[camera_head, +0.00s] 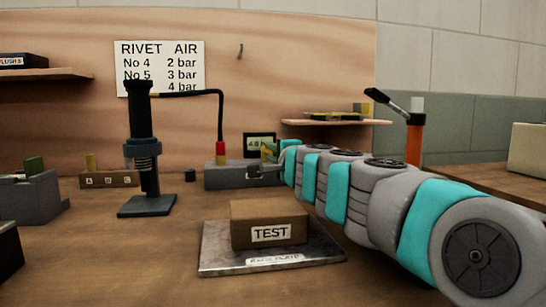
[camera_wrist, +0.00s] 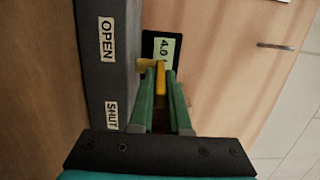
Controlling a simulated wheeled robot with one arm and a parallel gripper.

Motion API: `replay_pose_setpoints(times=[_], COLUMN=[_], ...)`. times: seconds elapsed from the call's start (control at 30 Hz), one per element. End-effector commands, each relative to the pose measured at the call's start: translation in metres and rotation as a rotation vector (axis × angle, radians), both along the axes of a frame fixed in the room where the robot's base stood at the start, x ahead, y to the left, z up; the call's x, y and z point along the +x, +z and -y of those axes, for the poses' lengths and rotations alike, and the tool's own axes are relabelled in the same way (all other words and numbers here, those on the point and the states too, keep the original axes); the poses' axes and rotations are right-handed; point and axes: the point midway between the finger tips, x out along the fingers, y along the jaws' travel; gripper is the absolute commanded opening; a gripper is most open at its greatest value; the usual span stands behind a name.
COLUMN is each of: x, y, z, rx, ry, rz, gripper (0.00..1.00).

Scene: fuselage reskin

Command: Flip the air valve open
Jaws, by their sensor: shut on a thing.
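The air valve's yellow lever (camera_wrist: 161,82) sits between the two green fingers of my gripper (camera_wrist: 160,98) in the wrist view. My gripper is shut on it. The lever's short arm joins the grey valve box (camera_wrist: 92,70), between the OPEN label (camera_wrist: 107,38) and the SHUT label (camera_wrist: 111,116). In the head view the grey box (camera_head: 228,178) stands at the back of the bench. My gripper (camera_head: 268,152) reaches its right end, where the lever is mostly hidden. A dark gauge (camera_wrist: 163,45) reading 4.0 is just beyond the fingertips.
A black riveting tool (camera_head: 140,140) stands on a base at left, with a black hose running to the box's red fitting (camera_head: 220,148). A brown TEST block (camera_head: 268,222) lies on a metal plate (camera_head: 215,255) in front. A small shelf (camera_head: 335,123) is behind my arm.

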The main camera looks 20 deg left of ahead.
Motion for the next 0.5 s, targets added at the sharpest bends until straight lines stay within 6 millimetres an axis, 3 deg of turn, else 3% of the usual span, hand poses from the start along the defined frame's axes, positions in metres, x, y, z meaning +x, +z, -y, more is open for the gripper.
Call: replay_pose_setpoints(times=[0.17, 0.2, 0.3, 0.5], x=[0.0005, 0.0005, 0.0004, 0.0002], y=[-0.0019, -0.0020, -0.0018, -0.0009], z=[-0.0002, -0.0002, -0.0002, -0.0002], rx=[-0.002, -0.002, -0.002, -0.001], ry=[0.000, 0.000, 0.001, 0.002], rz=[-0.002, -0.002, -0.002, -0.002], gripper=[0.00, 0.16, 0.27, 0.28])
